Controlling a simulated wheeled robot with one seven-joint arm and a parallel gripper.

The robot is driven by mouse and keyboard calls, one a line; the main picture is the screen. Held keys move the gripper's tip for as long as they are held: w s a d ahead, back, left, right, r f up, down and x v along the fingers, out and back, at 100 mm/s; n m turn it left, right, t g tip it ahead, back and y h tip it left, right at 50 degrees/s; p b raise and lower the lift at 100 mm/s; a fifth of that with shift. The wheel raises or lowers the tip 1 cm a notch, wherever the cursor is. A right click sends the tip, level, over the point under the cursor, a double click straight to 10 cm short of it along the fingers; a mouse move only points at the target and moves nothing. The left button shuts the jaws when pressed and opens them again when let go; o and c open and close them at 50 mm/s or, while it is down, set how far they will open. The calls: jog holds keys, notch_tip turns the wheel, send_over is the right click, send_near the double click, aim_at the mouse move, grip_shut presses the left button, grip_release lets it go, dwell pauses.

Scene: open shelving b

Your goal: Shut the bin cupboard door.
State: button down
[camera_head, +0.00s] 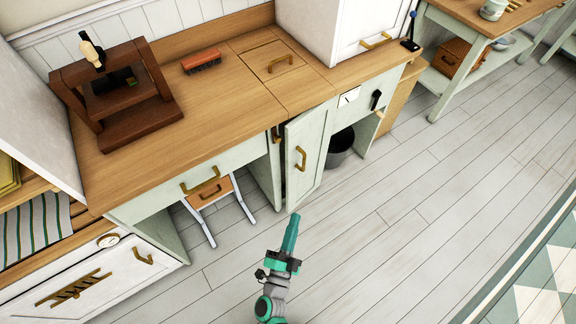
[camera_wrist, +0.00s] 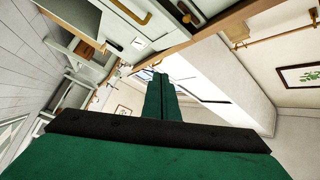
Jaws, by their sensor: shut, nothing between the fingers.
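The bin cupboard door (camera_head: 310,150) is a pale green panel with a brass handle (camera_head: 300,158). It stands open below the wooden counter, at an angle to the cupboard front. A dark grey bin (camera_head: 341,146) shows in the opening just right of the door, partly hidden by it. My gripper (camera_head: 291,222) is shut and empty, in front of and below the door's lower edge in the head view, with no clear contact. In the wrist view my closed green fingers (camera_wrist: 160,95) point ahead, and a pale panel with a brass handle (camera_wrist: 130,12) shows at the upper left.
A drawer (camera_head: 190,190) and a small stool (camera_head: 210,192) are left of the door. A white card (camera_head: 349,97) is on the cupboard front. On the counter are a brown wooden stand (camera_head: 125,95) and a brush (camera_head: 201,61). Floor (camera_head: 420,210) to the right is clear.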

jog(key=w+a+f+m+g+h, duration=0.2)
jog(key=w+f+m, duration=0.25)
jog(key=w, duration=0.25)
jog(key=w+a+f+m+g+h, duration=0.2)
jog(key=w+a+f+m, duration=0.1)
jog(key=w+m, duration=0.3)
jog(key=n, duration=0.1)
send_over(288, 165)
jog(key=s, duration=0.3)
jog(key=shift+s+d+r, duration=0.1)
jog(key=shift+s+r, duration=0.05)
